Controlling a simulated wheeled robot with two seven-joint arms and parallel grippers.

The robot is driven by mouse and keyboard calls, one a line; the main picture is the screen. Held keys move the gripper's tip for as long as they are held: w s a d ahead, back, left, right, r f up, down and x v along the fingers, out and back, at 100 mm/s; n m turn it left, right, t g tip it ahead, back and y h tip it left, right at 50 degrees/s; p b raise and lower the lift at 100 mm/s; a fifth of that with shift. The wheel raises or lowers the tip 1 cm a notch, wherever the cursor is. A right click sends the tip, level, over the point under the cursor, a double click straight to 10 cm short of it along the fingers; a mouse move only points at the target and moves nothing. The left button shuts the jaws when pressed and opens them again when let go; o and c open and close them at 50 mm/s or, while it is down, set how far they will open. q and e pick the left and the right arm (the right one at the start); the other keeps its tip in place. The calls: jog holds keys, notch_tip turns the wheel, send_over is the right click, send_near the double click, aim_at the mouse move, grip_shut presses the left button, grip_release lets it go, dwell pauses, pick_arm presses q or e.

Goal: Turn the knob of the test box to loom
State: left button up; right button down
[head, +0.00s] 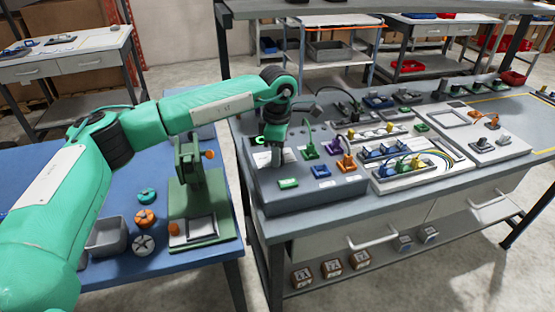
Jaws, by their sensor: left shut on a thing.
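The test box (312,199) is a low grey box at the near left end of the grey workbench. On its top are a pale printed panel (262,159), a small lit green display (260,140), and green, purple and orange plugs (333,147) on the right. My left gripper (278,158) reaches down from above onto the left part of the box top, and it is shut. The knob is hidden behind the gripper, which stands where it grips it. The knob's setting and the word loom cannot be read. My right gripper is not in view.
A blue table (150,262) on the left holds a green press-like stand (202,229), a grey bin (107,236) and several round parts. Trays of coloured connectors and cables (412,168) lie right of the test box. A shelf runs above the bench's back edge.

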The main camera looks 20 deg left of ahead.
pick_arm(q)
jog(key=shift+f+m+b, duration=0.15)
jog(key=shift+m+b, duration=0.4)
jog(key=shift+m, duration=0.35)
jog(key=m+b, duration=0.3)
jog(key=m, duration=0.4)
jog(key=shift+m+b, duration=0.5)
jog(key=shift+m, duration=1.4)
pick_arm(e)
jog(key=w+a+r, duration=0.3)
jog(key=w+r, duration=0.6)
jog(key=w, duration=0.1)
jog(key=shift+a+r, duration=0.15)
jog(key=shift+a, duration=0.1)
pick_arm(q)
jog(key=o, duration=1)
jog(key=shift+c, duration=0.2)
jog(key=shift+r, duration=0.2)
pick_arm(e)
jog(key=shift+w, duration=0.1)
